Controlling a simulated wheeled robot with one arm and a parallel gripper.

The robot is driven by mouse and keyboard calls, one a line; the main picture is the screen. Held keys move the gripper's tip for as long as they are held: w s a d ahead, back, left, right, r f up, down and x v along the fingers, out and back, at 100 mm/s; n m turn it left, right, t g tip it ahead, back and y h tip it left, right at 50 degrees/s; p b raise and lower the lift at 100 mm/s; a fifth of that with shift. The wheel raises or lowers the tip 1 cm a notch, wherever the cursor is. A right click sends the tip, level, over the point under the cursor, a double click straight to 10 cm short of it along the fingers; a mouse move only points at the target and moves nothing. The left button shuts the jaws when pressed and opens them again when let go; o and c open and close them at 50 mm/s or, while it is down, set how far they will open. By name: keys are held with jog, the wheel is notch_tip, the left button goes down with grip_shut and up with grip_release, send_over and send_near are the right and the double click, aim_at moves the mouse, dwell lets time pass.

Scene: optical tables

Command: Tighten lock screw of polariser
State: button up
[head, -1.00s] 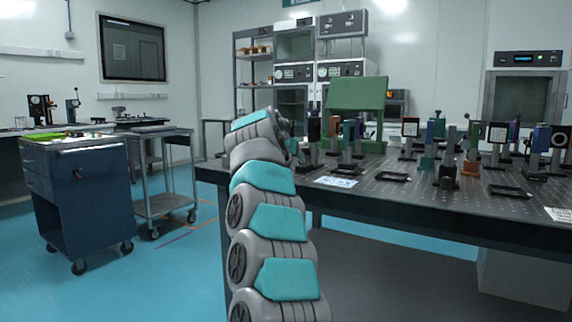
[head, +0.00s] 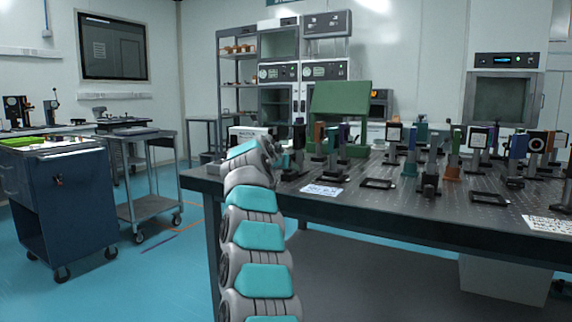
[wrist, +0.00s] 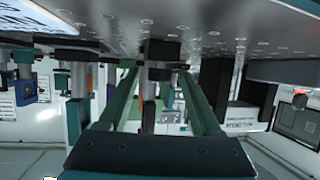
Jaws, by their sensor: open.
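My gripper (wrist: 157,80) is open. Its two long teal fingers reach forward in the wrist view, which is upside down. A slim metal post (wrist: 149,92) with a black holder (wrist: 160,52) shows between the fingers; I cannot tell its distance or any contact. In the head view my arm hides most of the gripper, at the near left end of the optical table (head: 385,215). A black mount (head: 298,137) stands just right of the arm's end. I cannot tell which mount is the polariser, and no lock screw can be made out.
Several post-mounted optics, among them a white-faced one (head: 394,133), crowd the table to the right. A green panel (head: 340,99) stands behind. A flat black frame (head: 378,184) and a printed sheet (head: 322,190) lie near the front edge. A blue cabinet (head: 62,205) and trolley (head: 145,208) stand left.

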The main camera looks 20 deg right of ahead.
jog(key=shift+c, duration=0.3)
grip_shut()
dwell(0.3)
